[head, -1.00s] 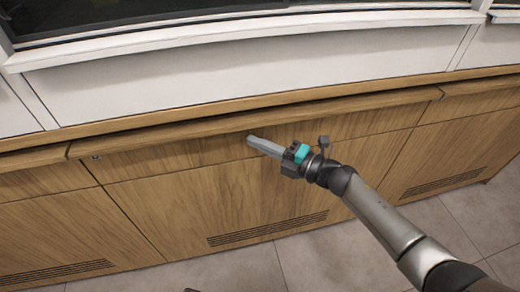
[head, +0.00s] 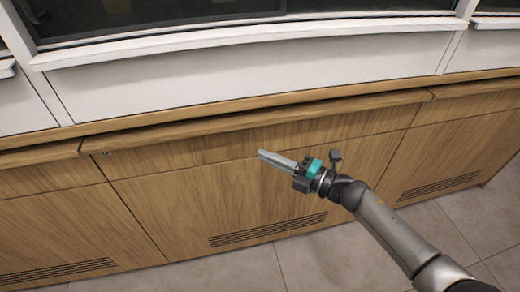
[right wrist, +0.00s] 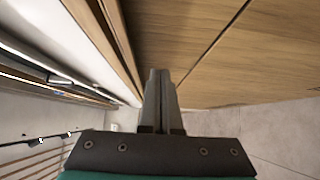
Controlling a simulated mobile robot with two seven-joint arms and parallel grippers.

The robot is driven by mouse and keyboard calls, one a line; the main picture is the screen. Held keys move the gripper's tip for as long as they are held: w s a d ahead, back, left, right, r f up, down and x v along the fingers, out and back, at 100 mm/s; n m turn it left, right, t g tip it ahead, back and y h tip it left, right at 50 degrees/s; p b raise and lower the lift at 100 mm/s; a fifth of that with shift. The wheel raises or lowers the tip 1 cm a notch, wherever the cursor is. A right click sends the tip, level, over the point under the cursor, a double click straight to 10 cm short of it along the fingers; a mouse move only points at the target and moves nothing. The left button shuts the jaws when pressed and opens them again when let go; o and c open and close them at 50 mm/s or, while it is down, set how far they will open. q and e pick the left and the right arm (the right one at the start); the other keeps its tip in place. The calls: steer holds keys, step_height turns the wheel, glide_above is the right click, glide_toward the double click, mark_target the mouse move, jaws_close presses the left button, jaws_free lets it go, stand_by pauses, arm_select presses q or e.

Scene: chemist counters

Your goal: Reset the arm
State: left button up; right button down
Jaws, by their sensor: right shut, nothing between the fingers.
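My right gripper (head: 262,155) is in the middle of the head view, with its arm coming in from the lower right. Its fingers are shut with nothing between them and point to the upper left, in front of the wooden cabinet front (head: 190,205). The right wrist view also shows the closed fingers (right wrist: 160,75), side by side. The fingers appear apart from the wood. My left gripper is not in view.
A wooden counter edge (head: 260,120) runs across above the drawer fronts. Above it are a white panel (head: 250,75) and a dark window (head: 160,12). A vent grille (head: 268,229) is low on the cabinet. Grey tiled floor (head: 330,255) lies clear in front.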

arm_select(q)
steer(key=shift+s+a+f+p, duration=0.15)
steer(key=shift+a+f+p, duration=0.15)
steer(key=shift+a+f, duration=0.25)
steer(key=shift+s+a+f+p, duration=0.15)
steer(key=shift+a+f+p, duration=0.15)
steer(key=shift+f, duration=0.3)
arm_select(e)
steer(key=v, duration=0.7)
steer(key=shift+d+f, duration=0.2)
steer(key=shift+d, duration=0.3)
steer(key=shift+w, duration=0.1)
